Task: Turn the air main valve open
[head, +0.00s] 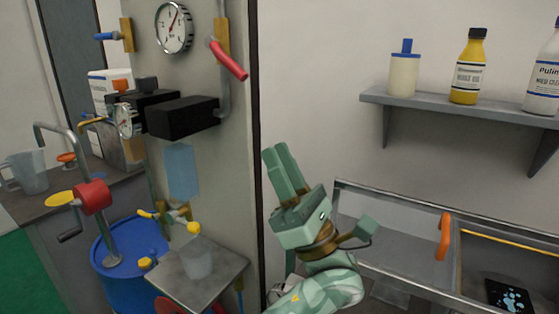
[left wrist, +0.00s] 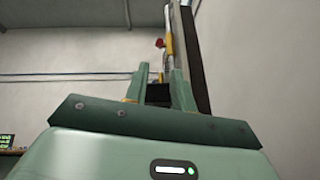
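A red lever handle (head: 230,61) sits on a yellow valve body (head: 222,36) on the vertical grey pipe, high on the panel's right side. It slants down to the right, at an angle to the pipe. A red end (left wrist: 160,43) beside a yellow part (left wrist: 169,45) shows small in the left wrist view. My left gripper (head: 278,150) is below and right of the red lever, fingers pointing up, apart from it. In the left wrist view its fingers (left wrist: 157,72) stand apart with nothing clearly held between them. My right gripper is not in view.
A blue-handled valve (head: 107,36) and a round gauge (head: 174,27) are on the panel. Black boxes (head: 183,117) jut out below. A small table with a cup (head: 197,260) stands lower down. A shelf (head: 460,107) with bottles and an open-topped cabinet with an orange handle (head: 444,236) are right.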

